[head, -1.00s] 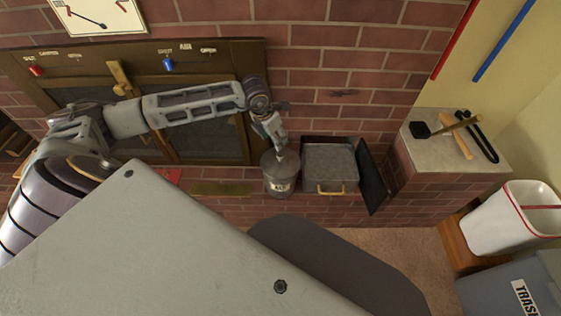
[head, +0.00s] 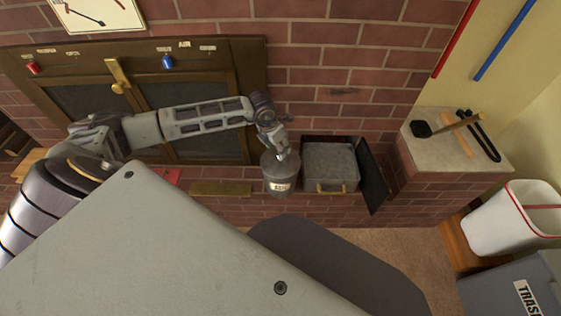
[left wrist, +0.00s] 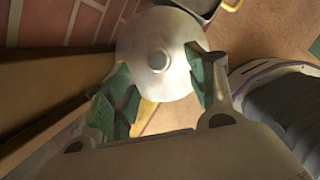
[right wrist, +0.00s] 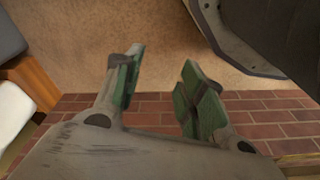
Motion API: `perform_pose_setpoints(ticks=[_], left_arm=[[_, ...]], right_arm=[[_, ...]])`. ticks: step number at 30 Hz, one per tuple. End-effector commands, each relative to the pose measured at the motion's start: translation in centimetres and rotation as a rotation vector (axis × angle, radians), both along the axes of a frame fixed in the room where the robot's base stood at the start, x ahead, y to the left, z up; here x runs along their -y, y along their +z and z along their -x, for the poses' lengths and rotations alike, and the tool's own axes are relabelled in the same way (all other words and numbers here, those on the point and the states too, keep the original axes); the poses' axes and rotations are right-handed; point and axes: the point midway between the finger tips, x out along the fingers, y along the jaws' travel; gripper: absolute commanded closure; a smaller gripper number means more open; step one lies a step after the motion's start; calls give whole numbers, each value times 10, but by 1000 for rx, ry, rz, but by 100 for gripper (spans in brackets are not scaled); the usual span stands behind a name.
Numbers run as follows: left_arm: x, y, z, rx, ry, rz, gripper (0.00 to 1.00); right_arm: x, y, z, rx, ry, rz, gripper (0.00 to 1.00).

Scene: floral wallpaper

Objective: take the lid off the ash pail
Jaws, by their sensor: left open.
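The ash pail (head: 281,181) is a grey metal bucket with a white label, standing on the brick ledge. Its lid, a round pale metal disc with a knob (left wrist: 159,60), is seen from above in the left wrist view. My left gripper (head: 281,150) is over the pail, partly covering its top in the head view. In the left wrist view its open green-padded fingers (left wrist: 157,66) are on either side of the lid, with the knob between them; contact cannot be told. My right gripper (right wrist: 162,58) is open and empty above the floor; the head view does not show it.
An open dark box with a grey top and brass handle (head: 330,187) stands just right of the pail. Stove doors (head: 205,125) are behind my left arm. A ledge (head: 450,142) with tools, a white bin (head: 500,225) and a trash bin (head: 500,285) are right.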

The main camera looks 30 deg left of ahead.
Motion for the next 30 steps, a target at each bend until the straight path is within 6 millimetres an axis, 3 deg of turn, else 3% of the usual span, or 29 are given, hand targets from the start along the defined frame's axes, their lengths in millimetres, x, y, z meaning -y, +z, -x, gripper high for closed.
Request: perform_pose_setpoints(ticks=[6,23,30], left_arm=[[1,-15,-4,1,0,0,44],[1,-26,-6,0,1,1,44],[0,-48,-12,1,0,0,44]], right_arm=[[-3,9,6,-11,2,-6,60],[-4,10,5,-15,2,-6,60],[-7,31,0,-11,5,-12,60]])
